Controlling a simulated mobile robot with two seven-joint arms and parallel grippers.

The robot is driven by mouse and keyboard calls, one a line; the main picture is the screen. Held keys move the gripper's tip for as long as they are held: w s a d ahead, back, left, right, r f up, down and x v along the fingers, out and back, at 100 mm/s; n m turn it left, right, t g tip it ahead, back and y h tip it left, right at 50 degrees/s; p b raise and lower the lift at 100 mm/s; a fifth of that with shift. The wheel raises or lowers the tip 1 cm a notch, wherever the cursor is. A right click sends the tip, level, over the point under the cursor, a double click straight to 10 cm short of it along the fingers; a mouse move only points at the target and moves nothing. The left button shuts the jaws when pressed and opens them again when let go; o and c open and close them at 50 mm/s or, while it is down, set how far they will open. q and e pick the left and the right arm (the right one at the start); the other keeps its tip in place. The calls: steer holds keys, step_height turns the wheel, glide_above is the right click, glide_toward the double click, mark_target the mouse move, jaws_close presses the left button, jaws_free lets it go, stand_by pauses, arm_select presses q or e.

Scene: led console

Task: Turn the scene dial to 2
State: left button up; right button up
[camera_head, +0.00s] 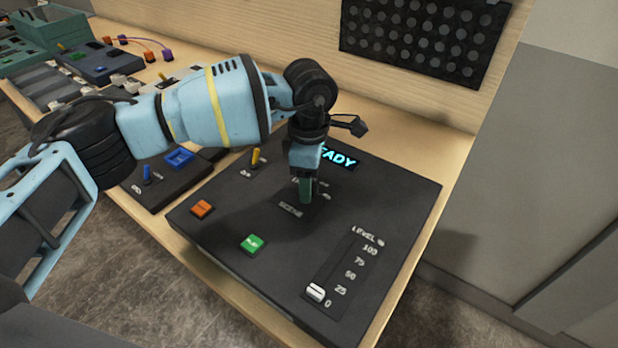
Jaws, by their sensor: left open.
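The black LED console (262,270) lies on the wooden bench. The jaws are open, but the gap between the fingers is hard to see from here. Whether the fingers touch the dial, and which number it points to, cannot be seen. My right gripper is not in view.
The console also has a lit display (338,158) ending in "ADY", partly hidden, a yellow toggle (256,157), an orange button (202,208), a green button (252,244) and a level slider (316,292) near 0. Other panels stand to the left. A perforated black board (425,38) is behind.

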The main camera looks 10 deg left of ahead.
arm_select(q)
step_height(320, 180, up, 7)
steer(key=shift+r, duration=0.15)
stand_by(0.6)
